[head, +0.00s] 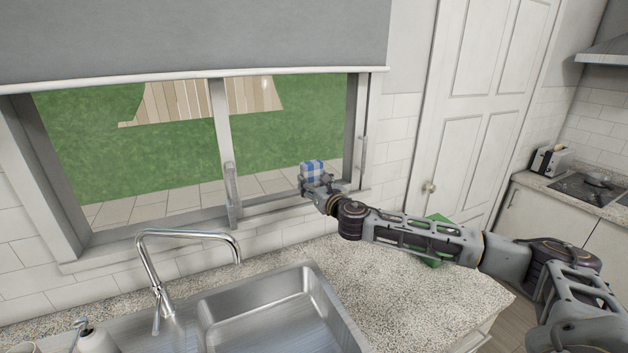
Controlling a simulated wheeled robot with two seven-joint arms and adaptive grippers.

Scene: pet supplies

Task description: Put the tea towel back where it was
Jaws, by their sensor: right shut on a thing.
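My right gripper (316,183) reaches in from the right, in front of the window's lower right part. It is shut on a small folded blue-and-white checked cloth, the tea towel (313,170). The towel shows just above the fingers, against the window. I cannot tell whether it touches the sill. My left gripper is not in view.
Below lie the steel sink (275,306), the curved tap (190,236) and a speckled counter (400,310). A green thing (432,262) is partly hidden behind my right forearm. A soap bottle (92,338) stands at lower left. The counter right of the sink is mostly clear.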

